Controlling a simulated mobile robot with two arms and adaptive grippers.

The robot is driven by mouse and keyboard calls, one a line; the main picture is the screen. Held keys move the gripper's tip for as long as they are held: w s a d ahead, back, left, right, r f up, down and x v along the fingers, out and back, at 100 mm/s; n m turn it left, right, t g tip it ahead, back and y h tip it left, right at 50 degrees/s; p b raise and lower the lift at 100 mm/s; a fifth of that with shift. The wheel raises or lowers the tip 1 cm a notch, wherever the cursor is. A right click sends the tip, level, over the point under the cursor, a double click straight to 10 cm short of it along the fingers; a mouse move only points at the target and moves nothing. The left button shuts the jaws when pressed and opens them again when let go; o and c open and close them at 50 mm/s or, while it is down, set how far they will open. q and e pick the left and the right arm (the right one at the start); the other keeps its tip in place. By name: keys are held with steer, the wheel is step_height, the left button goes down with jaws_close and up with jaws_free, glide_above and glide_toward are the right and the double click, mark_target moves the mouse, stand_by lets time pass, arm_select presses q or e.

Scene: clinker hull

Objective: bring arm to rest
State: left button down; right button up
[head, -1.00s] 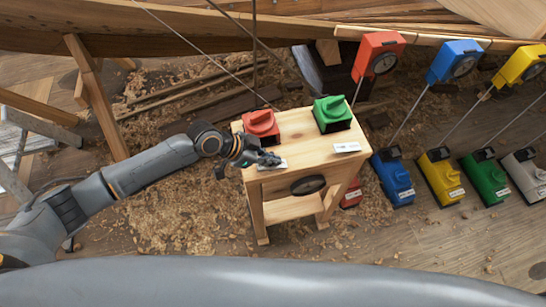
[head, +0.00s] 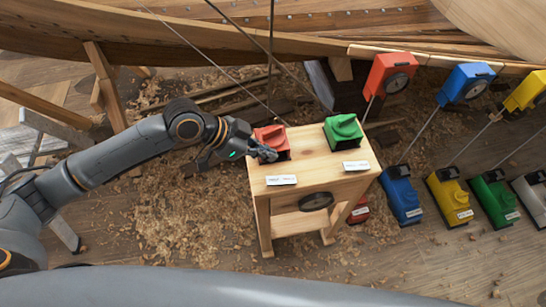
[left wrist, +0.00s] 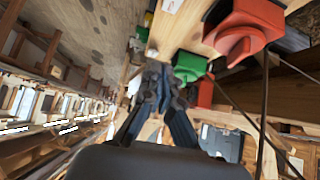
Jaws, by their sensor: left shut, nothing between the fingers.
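My left gripper (head: 265,153) is shut and empty in the head view. Its fingertips are at the left edge of the red knob box (head: 271,138) on the small wooden stand (head: 320,181); I cannot tell whether they touch it. The left wrist view shows the gripper's fingers (left wrist: 158,85) close together, with the red knob box (left wrist: 240,35) at upper right and the green knob box (left wrist: 189,66) past the fingers. The green knob box (head: 342,131) stands right of the red one in the head view. My right gripper is in neither view.
White labels (head: 281,180) lie along the stand's front edge. Red, blue and yellow gauge boxes (head: 467,83) on rods and several coloured floor boxes (head: 403,195) stand at the right. The wooden hull (head: 190,40) spans the back. A trestle (head: 105,85) stands at the left. Shavings cover the floor.

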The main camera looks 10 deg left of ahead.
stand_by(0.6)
arm_select(q)
steer(key=s+d+f+n+t, duration=0.1)
steer(key=s+d+f+n, duration=0.2)
steer(key=s, duration=0.4)
steer(key=s+a+f+n+y, duration=0.2)
steer(key=s+a+n+y, duration=0.3)
steer(key=a, duration=0.3)
steer(key=s+a+f+n+y, duration=0.3)
steer(key=s+a+n, duration=0.1)
steer(key=s+a, duration=0.4)
step_height(320, 180, down, 27)
steer(key=a+g, duration=0.1)
steer(key=g, duration=0.1)
steer(key=s+a+f+b, duration=0.1)
steer(key=s+a+f, duration=0.2)
steer(key=s+f, duration=1.3)
steer(key=shift+s+f+g, duration=0.2)
steer(key=shift+s+g, duration=0.2)
steer(key=shift+s, duration=0.25)
